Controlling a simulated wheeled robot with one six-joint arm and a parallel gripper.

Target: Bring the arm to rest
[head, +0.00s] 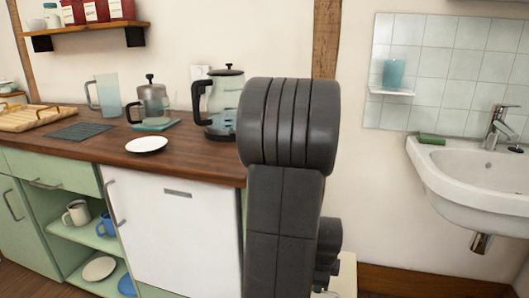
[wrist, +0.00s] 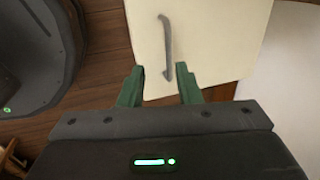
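My gripper (wrist: 158,73) shows in the wrist view with its two green fingers apart and nothing held between them. Beyond the fingertips is a cream panel (wrist: 220,40) with a grey bar handle (wrist: 167,45). The lower end of the handle appears between the fingers in the picture; no contact is visible, and I cannot tell the distance. In the head view my dark arm stands upright in the middle, in front of the counter and wall. My gripper cannot be made out there.
A wooden counter (head: 205,162) holds a kettle (head: 224,104), a white plate (head: 146,144), a French press (head: 151,99) and a pitcher (head: 106,95). A white door (head: 170,235) is below. A sink (head: 475,175) is at right. Wood floor (wrist: 104,50) shows in the wrist view.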

